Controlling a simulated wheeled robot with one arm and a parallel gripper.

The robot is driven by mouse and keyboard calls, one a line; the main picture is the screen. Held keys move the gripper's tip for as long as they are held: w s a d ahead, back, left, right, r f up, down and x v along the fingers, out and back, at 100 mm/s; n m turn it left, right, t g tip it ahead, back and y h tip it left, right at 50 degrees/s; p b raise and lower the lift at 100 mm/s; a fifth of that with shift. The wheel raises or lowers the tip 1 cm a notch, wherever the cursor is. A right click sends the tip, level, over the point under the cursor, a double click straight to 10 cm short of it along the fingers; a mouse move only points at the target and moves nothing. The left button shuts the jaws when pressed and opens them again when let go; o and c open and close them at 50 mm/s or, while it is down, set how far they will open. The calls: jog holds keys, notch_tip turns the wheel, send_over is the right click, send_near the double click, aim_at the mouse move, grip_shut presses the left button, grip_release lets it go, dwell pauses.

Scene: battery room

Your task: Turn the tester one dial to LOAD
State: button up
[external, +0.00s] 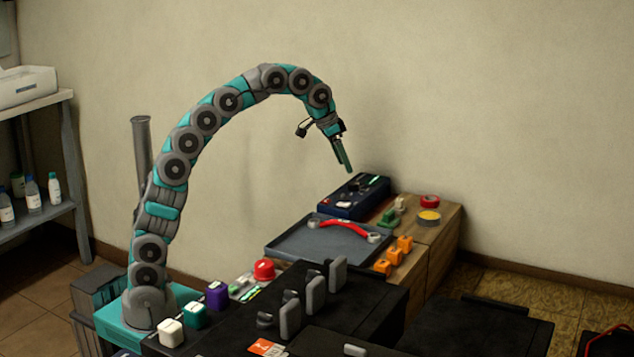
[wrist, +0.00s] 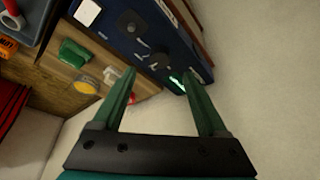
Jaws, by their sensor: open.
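The tester (external: 350,198) is a dark blue box at the back of the wooden bench. In the wrist view the tester (wrist: 112,30) fills the top, with a white panel (wrist: 88,12) and a black round knob (wrist: 131,22). A second dark knob-like part (wrist: 159,60) sits farther along it. I cannot tell which is the dial, and no LOAD lettering is readable. My gripper (external: 349,169) points down just above the tester's far end, apart from it. In the wrist view my gripper (wrist: 158,74) is open, with nothing between its green fingers.
A grey tray (external: 290,243) with a red-handled item (external: 345,229) lies in front of the tester. Orange blocks (external: 404,243), a green part (external: 389,218), a yellow-topped round item (external: 428,218) and a red ring (external: 429,201) stand to the right. The wall is close behind.

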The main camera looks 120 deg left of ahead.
jog(key=shift+w+d+f+m+g+h+b, duration=0.15)
jog(key=shift+w+d+f+m+h, duration=0.6)
jog(key=shift+d, duration=4.25)
jog(key=shift+w+d+f+m+g+h+b, duration=0.1)
jog(key=shift+w+d+f+m+h, duration=0.6)
jog(key=shift+d, duration=4.25)
jog(key=shift+w+d+r+m+g+h+b, duration=0.25)
jog(key=shift+d+m, duration=1)
jog(key=shift+d, duration=3.75)
jog(key=shift+s+f, duration=0.15)
jog(key=shift+f, duration=0.05)
jog(key=w+a+r+n+y+b, duration=0.1)
jog(key=a+n, duration=0.2)
jog(key=a, duration=0.4)
jog(key=w+a+r+n+y, duration=0.1)
jog(key=w+a+n, duration=0.1)
jog(key=a, duration=0.6)
jog(key=n+g+y+b, duration=0.1)
jog(key=n+g+y, duration=0.15)
jog(key=n, duration=0.55)
send_near(353, 183)
jog(key=shift+t, duration=0.45)
jog(key=shift+s+x, duration=0.15)
jog(key=shift+x, duration=1.95)
jog(key=shift+s+x, duration=0.2)
jog(key=shift+x, duration=1.95)
grip_shut()
